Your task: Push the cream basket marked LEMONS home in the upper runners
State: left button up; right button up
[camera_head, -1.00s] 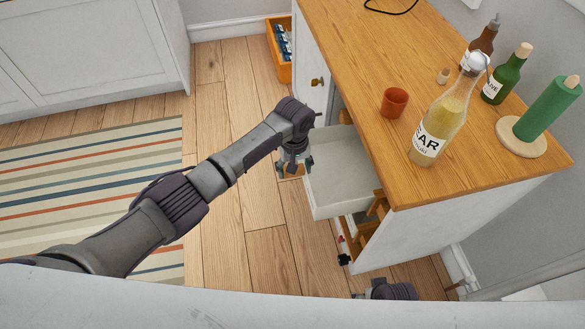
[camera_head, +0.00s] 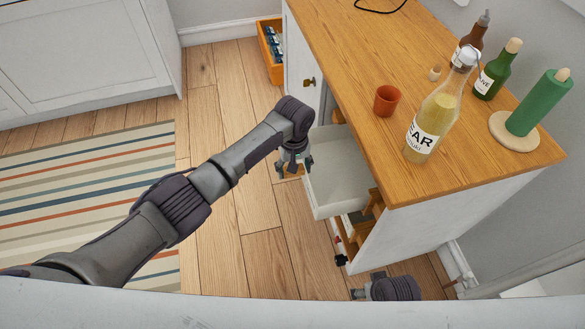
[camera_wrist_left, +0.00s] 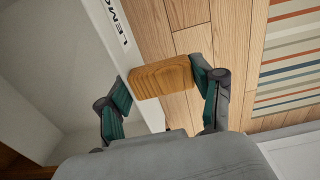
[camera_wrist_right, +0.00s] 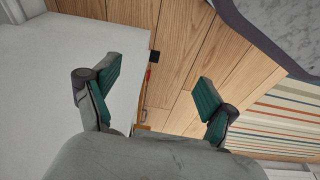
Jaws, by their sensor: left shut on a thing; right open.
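The cream basket (camera_head: 340,175) sticks out of the cabinet's side, under the worktop. In the left wrist view its face (camera_wrist_left: 118,30) carries black letters that begin LEMO; the rest is hidden. A wooden handle block (camera_wrist_left: 160,76) is on that face. My left gripper (camera_head: 293,165) is shut on the handle, one finger on each side of it. My right gripper (camera_head: 358,294) is low at the bottom of the head view, apart from the basket. In the right wrist view it is open and empty (camera_wrist_right: 155,82). The runners behind the basket are mostly hidden.
The worktop (camera_head: 340,60) carries a bottle of yellow liquid (camera_head: 437,115), an orange cup (camera_head: 387,100), other bottles and a green roll (camera_head: 540,103). Wooden rack parts (camera_head: 368,207) show below the basket. An orange crate (camera_head: 270,50) stands on the floor.

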pick_arm(q)
jog(key=shift+d, duration=0.15)
pick_arm(e)
jog(key=shift+r, duration=0.2)
pick_arm(q)
jog(key=shift+w+d, duration=0.1)
jog(key=shift+d, duration=0.05)
pick_arm(e)
jog(key=shift+w+r, duration=0.1)
jog(key=shift+r, duration=0.2)
pick_arm(q)
jog(key=shift+w+d+b, duration=0.15)
jog(key=shift+d+b, duration=0.4)
pick_arm(e)
jog(key=shift+w+r, duration=0.15)
jog(key=shift+r, duration=0.5)
jog(key=shift+w+r, duration=0.15)
jog(key=shift+r, duration=0.45)
pick_arm(q)
jog(key=shift+w+d+b, duration=0.2)
jog(key=shift+d+b, duration=0.2)
jog(key=shift+d, duration=0.25)
pick_arm(e)
jog(key=shift+w+r, duration=0.1)
jog(key=shift+r, duration=1.35)
